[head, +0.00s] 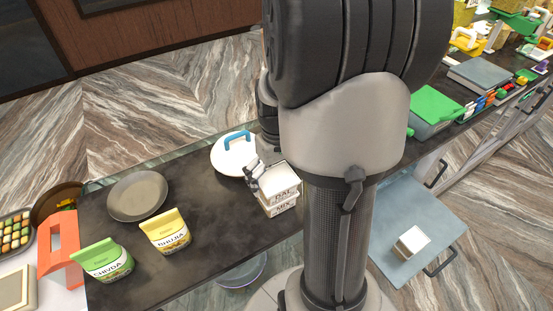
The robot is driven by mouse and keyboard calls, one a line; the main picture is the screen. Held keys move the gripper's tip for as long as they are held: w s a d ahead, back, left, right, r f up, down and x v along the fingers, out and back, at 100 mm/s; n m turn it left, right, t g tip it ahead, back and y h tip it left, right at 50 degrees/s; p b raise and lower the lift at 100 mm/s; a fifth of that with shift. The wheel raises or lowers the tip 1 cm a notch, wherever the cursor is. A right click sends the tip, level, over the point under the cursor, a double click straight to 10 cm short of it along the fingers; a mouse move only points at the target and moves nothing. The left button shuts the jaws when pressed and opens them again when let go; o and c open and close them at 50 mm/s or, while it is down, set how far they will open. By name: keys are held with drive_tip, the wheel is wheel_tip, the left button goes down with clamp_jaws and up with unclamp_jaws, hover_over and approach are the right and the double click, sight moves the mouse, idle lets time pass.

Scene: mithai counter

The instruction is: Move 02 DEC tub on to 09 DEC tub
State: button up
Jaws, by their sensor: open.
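Two white tubs are stacked on the dark counter at the middle. The upper tub (280,184) has lettering that looks like DAL, and the lower tub (282,208) looks marked MIX. Another white tub (412,241) sits alone on a grey-blue tray at the right. No date is legible on any tub, so I cannot tell which is 02 DEC or 09 DEC. My gripper (256,178) is open at the left side of the stack, close to the upper tub. I cannot tell whether it touches it. My arm hides part of the counter.
A white lid with a blue handle (236,152) lies behind the stack. A dark plate (137,195), a yellow BHUJIA packet (167,233) and a green CHEVDA packet (104,262) stand to the left. The grey-blue tray (408,201) has free room around its tub.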

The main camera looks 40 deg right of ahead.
sight(276, 179)
wheel_tip(276, 179, up, 12)
idle(0.3)
